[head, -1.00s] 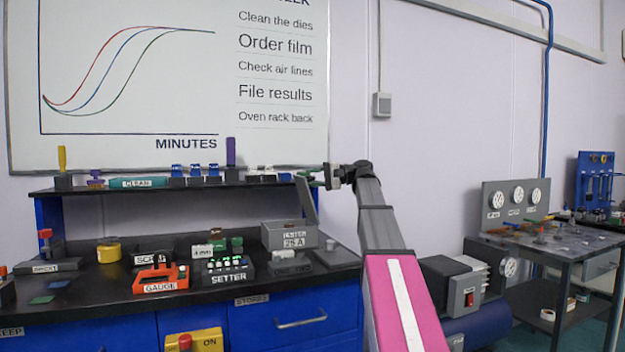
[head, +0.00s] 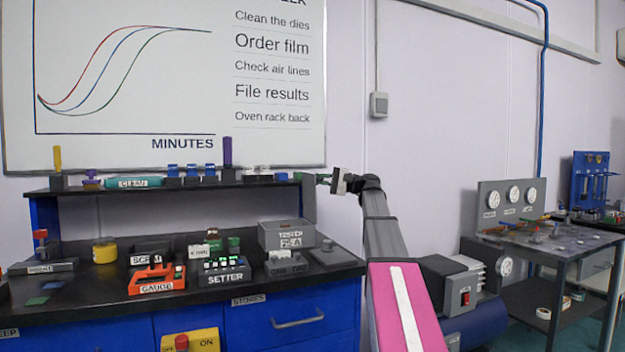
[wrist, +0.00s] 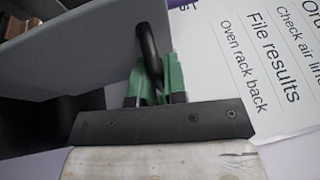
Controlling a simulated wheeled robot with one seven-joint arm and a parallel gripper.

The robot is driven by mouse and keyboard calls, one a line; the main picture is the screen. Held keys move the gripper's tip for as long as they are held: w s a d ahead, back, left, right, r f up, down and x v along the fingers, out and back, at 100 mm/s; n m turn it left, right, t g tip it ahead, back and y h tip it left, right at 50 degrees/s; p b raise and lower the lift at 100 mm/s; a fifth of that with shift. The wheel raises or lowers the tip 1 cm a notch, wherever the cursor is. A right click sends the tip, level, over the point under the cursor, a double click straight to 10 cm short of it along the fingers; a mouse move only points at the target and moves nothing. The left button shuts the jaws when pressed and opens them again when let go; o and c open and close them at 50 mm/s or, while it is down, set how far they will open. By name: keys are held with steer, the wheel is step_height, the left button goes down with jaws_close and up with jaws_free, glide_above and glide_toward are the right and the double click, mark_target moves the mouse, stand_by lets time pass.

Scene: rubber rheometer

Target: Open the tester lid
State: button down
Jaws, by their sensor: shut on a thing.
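The tester (head: 285,236) is a grey labelled box at the right end of the black bench. Its lid (head: 309,202) is a grey panel that stands about upright at the box's right side, seen nearly edge-on. My gripper (head: 323,178) is at the lid's top, on its right side. In the wrist view the lid (wrist: 75,55) is a broad grey plate with a black loop handle (wrist: 149,55). The green fingers of my gripper (wrist: 156,84) are shut on that handle. The fingers hide the handle's lower end.
A black shelf (head: 130,188) with small items runs along the back of the bench. The setter (head: 224,271) and the orange gauge (head: 157,279) stand left of the tester. A gauge table (head: 560,248) is at the right. Bare wall lies behind my arm.

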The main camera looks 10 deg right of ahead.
steer(key=shift+w+d+f, duration=0.1)
steer(key=shift+d+f, duration=0.1)
steer(key=shift+d, duration=0.25)
steer(key=shift+w+d+f, duration=0.1)
steer(key=shift+d+f, duration=0.1)
steer(key=shift+d, duration=0.25)
steer(key=c, duration=1.2)
jaws_free()
steer(key=v, duration=1.1)
steer(key=shift+a, duration=0.1)
